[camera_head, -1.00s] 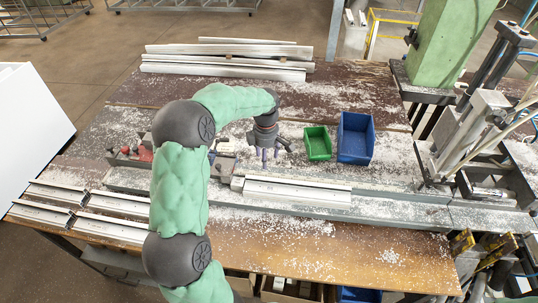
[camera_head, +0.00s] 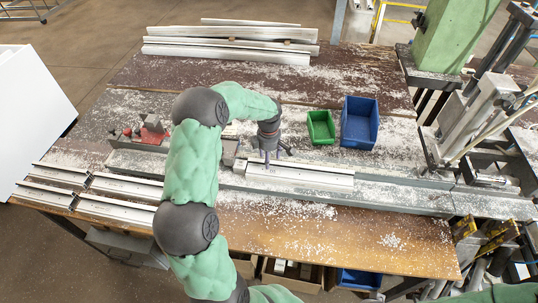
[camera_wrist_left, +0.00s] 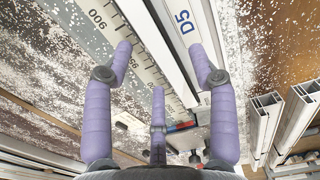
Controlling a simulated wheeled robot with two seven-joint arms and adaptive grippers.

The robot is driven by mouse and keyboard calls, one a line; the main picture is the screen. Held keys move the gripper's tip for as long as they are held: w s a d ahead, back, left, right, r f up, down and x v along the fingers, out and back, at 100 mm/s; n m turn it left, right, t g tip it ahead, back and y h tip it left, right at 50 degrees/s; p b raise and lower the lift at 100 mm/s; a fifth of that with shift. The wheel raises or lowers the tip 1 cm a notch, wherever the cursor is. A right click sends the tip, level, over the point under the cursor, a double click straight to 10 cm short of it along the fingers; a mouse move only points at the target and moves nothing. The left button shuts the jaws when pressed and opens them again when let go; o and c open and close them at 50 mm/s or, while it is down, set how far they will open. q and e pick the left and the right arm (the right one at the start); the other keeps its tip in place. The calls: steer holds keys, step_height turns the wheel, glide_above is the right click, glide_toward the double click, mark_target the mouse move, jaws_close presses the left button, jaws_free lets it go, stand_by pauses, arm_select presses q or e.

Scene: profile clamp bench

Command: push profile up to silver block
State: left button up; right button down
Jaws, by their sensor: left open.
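The silver profile (camera_head: 305,176) lies lengthwise in the clamp bed in the middle of the bench. My left gripper (camera_head: 267,160) is over its left part with the fingers pointing down. In the left wrist view the open purple fingers (camera_wrist_left: 162,58) spread over a pale bar (camera_wrist_left: 150,40), between a ruler (camera_wrist_left: 103,18) and a strip marked D5 (camera_wrist_left: 183,22). I cannot tell whether a finger touches it. A grey metallic block (camera_head: 229,152) stands at the profile's left end, partly hidden by my arm. My right gripper is out of view.
Green (camera_head: 321,128) and blue (camera_head: 359,123) bins stand behind the bed. Short profiles (camera_head: 115,209) lie at the front left, long ones (camera_head: 230,50) at the back. A clamp machine (camera_head: 475,125) stands at the right. The front right wood is clear apart from shavings.

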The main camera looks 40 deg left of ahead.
arm_select(q)
jaws_close()
steer(key=shift+s+a, duration=0.1)
steer(key=shift+a, duration=0.25)
stand_by(0.3)
jaws_free()
steer(key=shift+a, duration=0.1)
step_height(320, 180, up, 12)
steer(key=shift+r, duration=0.1)
stand_by(0.4)
